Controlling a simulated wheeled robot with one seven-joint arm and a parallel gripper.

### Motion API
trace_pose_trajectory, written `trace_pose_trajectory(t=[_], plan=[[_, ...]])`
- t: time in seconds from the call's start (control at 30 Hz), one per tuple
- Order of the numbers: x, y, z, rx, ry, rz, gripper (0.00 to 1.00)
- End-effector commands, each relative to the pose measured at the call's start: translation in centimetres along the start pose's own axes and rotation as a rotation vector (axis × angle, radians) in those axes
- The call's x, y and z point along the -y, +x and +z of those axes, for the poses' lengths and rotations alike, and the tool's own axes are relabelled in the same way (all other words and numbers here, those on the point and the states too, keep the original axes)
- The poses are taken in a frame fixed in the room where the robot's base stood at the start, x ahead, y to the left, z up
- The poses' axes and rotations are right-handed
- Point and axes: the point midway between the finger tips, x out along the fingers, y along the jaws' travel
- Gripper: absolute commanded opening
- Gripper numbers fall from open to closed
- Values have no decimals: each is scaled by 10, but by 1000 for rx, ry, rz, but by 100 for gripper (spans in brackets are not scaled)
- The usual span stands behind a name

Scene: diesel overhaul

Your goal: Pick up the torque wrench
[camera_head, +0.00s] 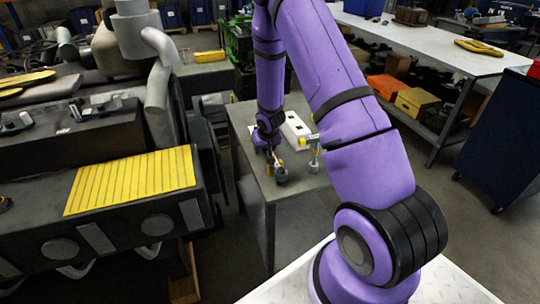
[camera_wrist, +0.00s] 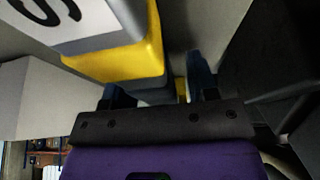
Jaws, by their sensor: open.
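My gripper (camera_head: 271,150) is low over the near part of a small grey table, pointing down. In the wrist view my gripper (camera_wrist: 158,88) has its two dark fingers apart. A yellow block (camera_wrist: 120,62) with a white face bearing a black figure lies in front of and partly between the fingers; contact cannot be told. A dark upright piece with yellow (camera_head: 281,173) stands just below the gripper in the head view. I cannot tell which of these is the torque wrench; my gripper and arm may hide part of it.
The small grey table (camera_head: 262,190) also bears a white block (camera_head: 295,128) and a grey and yellow upright item (camera_head: 314,155). A large engine with a yellow ribbed cover (camera_head: 132,182) stands close on the left. A workbench (camera_head: 440,58) and a dark blue cabinet (camera_head: 505,140) are on the right.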

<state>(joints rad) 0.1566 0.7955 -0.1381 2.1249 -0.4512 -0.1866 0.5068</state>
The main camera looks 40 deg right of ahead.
Motion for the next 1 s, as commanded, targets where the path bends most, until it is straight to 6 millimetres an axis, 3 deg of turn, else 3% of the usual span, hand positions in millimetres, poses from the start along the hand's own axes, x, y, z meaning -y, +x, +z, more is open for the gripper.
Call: trace_pose_trajectory(t=[0.03, 0.27, 0.67, 1.0], plan=[[0, 0, 0, 0, 0, 0, 53], [0, 0, 0, 0, 0, 0, 0], [0, -2, -1, -1, 0, 0, 0], [0, -28, -13, -4, 1, -1, 0]])
